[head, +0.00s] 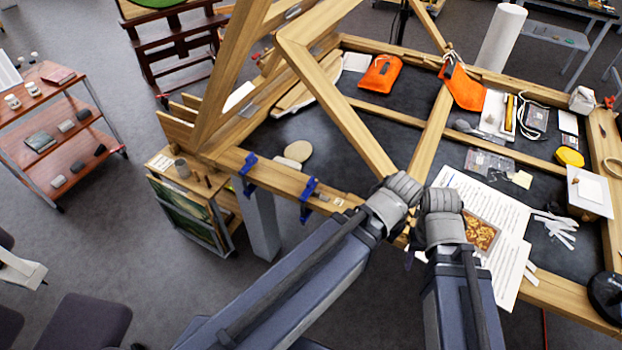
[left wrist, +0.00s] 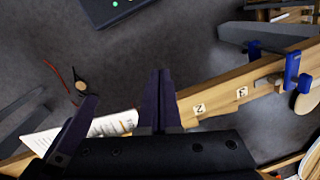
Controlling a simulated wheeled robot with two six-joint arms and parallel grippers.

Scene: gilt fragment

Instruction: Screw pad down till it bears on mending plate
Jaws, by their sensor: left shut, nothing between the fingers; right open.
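A wooden frame beam runs across the work, and two blue clamps (head: 309,198) (head: 247,173) grip it at the left of the head view. One blue clamp (left wrist: 291,70) shows at upper right in the left wrist view. A small grey piece on the beam beside it (left wrist: 268,80) may be the mending plate; the pad's contact cannot be made out. My left gripper (left wrist: 162,100) is shut and empty, above the beam and left of the clamp. My right gripper (head: 440,203) is open beside my left wrist; its fingers are mostly hidden.
Floor (head: 120,240) is open at left.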

